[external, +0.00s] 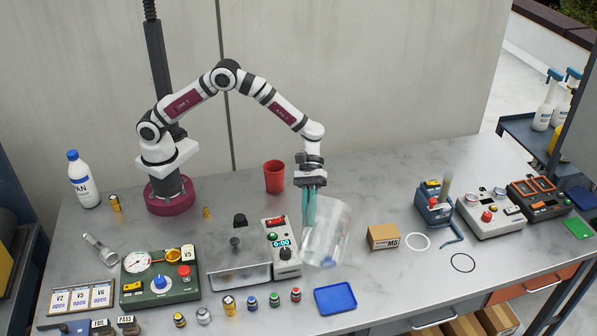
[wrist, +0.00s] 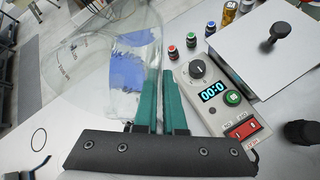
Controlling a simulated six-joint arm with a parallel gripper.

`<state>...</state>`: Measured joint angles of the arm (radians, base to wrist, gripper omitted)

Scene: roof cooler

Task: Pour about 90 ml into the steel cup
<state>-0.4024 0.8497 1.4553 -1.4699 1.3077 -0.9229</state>
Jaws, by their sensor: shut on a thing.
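My gripper (external: 309,215) is shut on a clear jug (external: 328,236), holding it tilted above the table, between the timer box and a small cardboard box. The jug also shows in the wrist view (wrist: 88,62), with marks on its wall; the green fingers (wrist: 160,105) are at its side. Blue shows through the clear wall, and I cannot tell how much liquid is inside. I cannot make out a steel cup for certain; a small silver piece (external: 204,316) sits at the front edge. A red cup (external: 274,177) stands behind the gripper.
A blue tray (external: 335,299) lies in front of the jug. The timer box (external: 282,247) and a lidded steel bath (external: 240,275) stand to its left. The cardboard box (external: 383,237) and a white ring (external: 417,241) lie to its right. Small bottles line the front edge.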

